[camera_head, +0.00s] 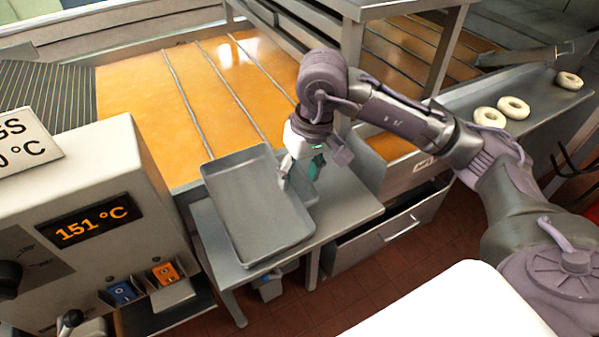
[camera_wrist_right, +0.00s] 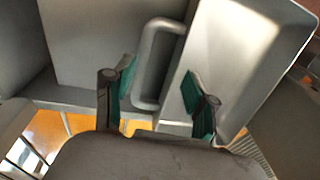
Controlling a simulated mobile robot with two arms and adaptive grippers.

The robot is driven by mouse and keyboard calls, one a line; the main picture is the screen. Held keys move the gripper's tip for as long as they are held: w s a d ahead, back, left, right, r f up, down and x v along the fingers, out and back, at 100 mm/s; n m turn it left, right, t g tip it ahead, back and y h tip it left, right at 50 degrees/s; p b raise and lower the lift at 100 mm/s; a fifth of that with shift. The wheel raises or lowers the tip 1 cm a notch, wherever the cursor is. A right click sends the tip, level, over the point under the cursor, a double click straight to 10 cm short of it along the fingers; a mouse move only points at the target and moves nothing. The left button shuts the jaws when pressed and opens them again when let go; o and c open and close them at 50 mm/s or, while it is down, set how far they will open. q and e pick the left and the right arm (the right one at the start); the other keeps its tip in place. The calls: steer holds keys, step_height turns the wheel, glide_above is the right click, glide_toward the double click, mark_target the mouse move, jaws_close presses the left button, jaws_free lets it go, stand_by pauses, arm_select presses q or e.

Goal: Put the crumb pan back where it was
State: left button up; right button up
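The crumb pan (camera_head: 252,208) is a shallow grey rectangular tray in the head view, over a grey metal shelf in front of the orange glaze bed. I cannot tell whether it rests fully on the shelf. In the right wrist view the pan (camera_wrist_right: 238,60) is at the upper right, with a grey loop handle (camera_wrist_right: 146,62) beside it. My right gripper (camera_head: 300,178) is at the pan's right edge. In the wrist view its green-padded fingers (camera_wrist_right: 158,92) are apart, on either side of the handle, with gaps showing. My left gripper is out of view.
The grey shelf (camera_head: 345,212) extends right of the pan. A control box (camera_head: 95,215) reading 151 °C stands close at left. A partly open drawer (camera_head: 388,232) is below right. Several pale rings, including one ring (camera_head: 489,117), lie on the right-hand tray.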

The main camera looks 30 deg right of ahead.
steer(key=shift+o, duration=0.6)
steer(key=shift+r, duration=0.1)
step_height(320, 180, up, 13)
steer(key=s+d, duration=0.1)
steer(key=shift+d, duration=0.25)
steer(key=shift+s, duration=0.1)
